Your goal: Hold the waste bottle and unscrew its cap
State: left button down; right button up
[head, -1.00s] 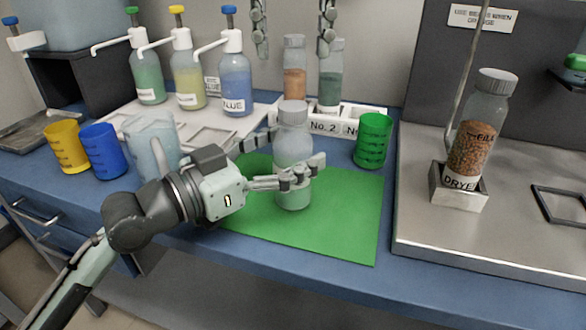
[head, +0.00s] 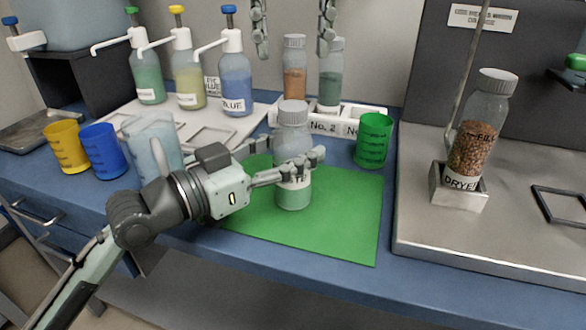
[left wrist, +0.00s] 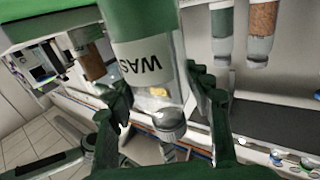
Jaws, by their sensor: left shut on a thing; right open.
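The waste bottle (head: 293,188) stands upright on the green mat (head: 345,215). It is clear, with a pale green lower part and a ribbed grey cap (head: 292,114) on top. My left gripper (head: 292,163) is shut around the bottle's body, below the cap. In the left wrist view the bottle (left wrist: 140,35) appears upside down between the fingers, with part of a "WAS" label showing and the cap (left wrist: 169,124) toward the bottom. My right gripper (head: 294,42) hangs open and empty at the top of the head view, above and behind the bottle.
A white rack (head: 350,127) with an orange and a green bottle stands behind. A green beaker (head: 373,140) is right of the bottle; a clear jug (head: 153,147) and blue beaker (head: 103,150) are left. The mat's front right is clear.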

aim_at(293, 105)
jog(key=m, duration=0.4)
jog(key=shift+m, duration=0.3)
jog(key=m, duration=0.4)
jog(key=shift+m, duration=0.4)
jog(key=m, duration=0.8)
jog(key=shift+f+m, duration=0.4)
jog(key=shift+f, duration=3.6)
